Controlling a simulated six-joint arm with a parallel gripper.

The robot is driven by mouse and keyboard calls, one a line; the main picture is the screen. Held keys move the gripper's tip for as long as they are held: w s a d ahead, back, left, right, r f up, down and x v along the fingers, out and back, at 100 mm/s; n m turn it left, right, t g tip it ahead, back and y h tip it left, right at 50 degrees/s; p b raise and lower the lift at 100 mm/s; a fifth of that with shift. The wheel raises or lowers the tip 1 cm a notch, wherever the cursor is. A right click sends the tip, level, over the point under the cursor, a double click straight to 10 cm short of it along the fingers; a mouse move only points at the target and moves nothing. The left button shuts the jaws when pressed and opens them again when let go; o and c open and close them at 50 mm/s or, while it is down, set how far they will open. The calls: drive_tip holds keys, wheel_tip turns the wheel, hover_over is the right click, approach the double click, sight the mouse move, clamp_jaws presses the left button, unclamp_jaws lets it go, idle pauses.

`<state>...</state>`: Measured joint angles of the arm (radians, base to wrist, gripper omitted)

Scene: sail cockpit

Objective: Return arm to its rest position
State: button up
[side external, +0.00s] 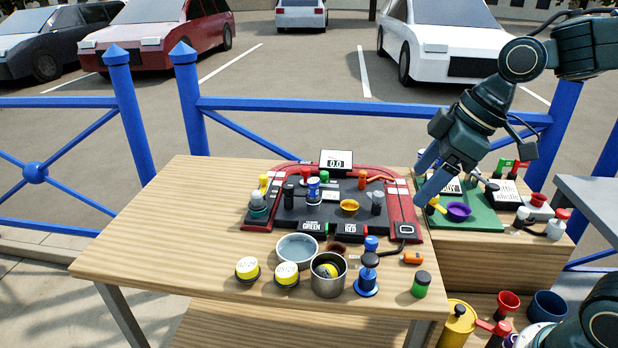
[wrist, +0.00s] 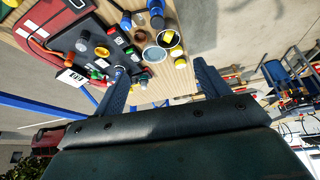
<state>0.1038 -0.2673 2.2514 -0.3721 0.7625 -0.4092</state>
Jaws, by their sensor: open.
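My gripper (side external: 424,176) is in the upper right of the side view, above the right end of a red and black console (side external: 403,215) and beside a green board (side external: 487,222). In the wrist view my gripper (wrist: 163,82) shows two dark blue fingers spread wide apart. No object shows between them. The fingers appear to be above the table top, though their exact height is hard to tell. My arm comes in from the upper right of the side view.
The wooden table (side external: 150,230) is bare at its left. A steel pot (side external: 328,284), grey bowl (side external: 297,249), yellow-topped tins (side external: 247,269) and a blue stand (side external: 366,285) are near its front. A purple bowl (side external: 459,211) sits on the green board. Blue railing (side external: 330,110) runs behind.

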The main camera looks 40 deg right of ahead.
drive_tip(key=s+d+m+t+h, duration=0.1)
drive_tip(key=s+d+m+h, duration=0.1)
drive_tip(key=s+d+m, duration=0.2)
drive_tip(key=s+m, duration=0.3)
drive_tip(key=s, duration=0.5)
drive_tip(key=shift+d+h, duration=0.2)
drive_tip(key=shift+h, duration=0.1)
drive_tip(key=o, duration=0.6)
drive_tip(key=shift+r, duration=0.1)
drive_tip(key=shift+c, duration=0.2)
drive_tip(key=w+a+r+m+g, duration=0.1)
drive_tip(key=w+a+r+m, duration=0.15)
drive_tip(key=w, duration=0.45)
drive_tip(key=w+a+r+m, duration=0.2)
drive_tip(key=w+a, duration=0.2)
drive_tip(key=w, duration=0.2)
drive_tip(key=w+a+f+m, duration=0.2)
drive_tip(key=w+a, duration=0.3)
drive_tip(key=a, duration=0.2)
drive_tip(key=w+a+f+m+g, duration=0.1)
drive_tip(key=w+a+m, duration=0.1)
drive_tip(key=w+a, duration=0.3)
drive_tip(key=a, duration=0.2)
drive_tip(key=shift+a+f+m+g, duration=0.3)
drive_tip(key=shift+a+f+m, duration=0.05)
drive_tip(key=shift+a+f, duration=0.05)
